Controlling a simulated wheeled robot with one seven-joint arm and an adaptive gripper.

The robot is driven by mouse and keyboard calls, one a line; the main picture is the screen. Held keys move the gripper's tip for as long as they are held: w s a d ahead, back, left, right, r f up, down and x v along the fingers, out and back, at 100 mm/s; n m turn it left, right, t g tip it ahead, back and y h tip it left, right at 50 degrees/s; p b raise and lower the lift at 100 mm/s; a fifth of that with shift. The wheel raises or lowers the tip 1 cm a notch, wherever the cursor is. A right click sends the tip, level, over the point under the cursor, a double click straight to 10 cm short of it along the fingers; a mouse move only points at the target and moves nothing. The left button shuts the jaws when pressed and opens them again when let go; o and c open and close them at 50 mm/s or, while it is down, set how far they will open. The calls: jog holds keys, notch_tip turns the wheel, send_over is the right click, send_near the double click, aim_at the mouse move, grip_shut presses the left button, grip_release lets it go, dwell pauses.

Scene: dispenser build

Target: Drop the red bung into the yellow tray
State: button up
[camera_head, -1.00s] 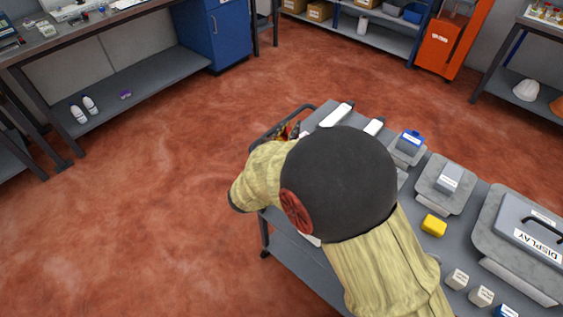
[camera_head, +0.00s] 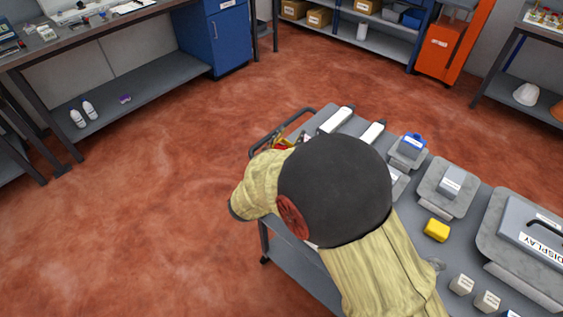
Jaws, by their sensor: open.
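My arm, in yellowish sleeves with a large dark round joint, covers the left part of the grey cart top (camera_head: 409,215). My gripper is hidden behind the arm, so its jaws do not show. Small red and yellow patches (camera_head: 283,144) show past the arm at the cart's far left corner, by the handle. They are too small and too covered to tell whether they are the red bung, the yellow tray or something else. A small yellow block (camera_head: 436,230) lies on the cart top, right of my arm.
The cart also carries a grey case marked DISPLAY (camera_head: 530,226), a grey stand with a labelled block (camera_head: 451,182), a blue-topped unit (camera_head: 411,147), two long white-topped pieces (camera_head: 336,119) and several small labelled cubes (camera_head: 462,284). Red floor left of the cart is clear.

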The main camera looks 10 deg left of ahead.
jog(key=v, duration=1.2)
dwell(0.3)
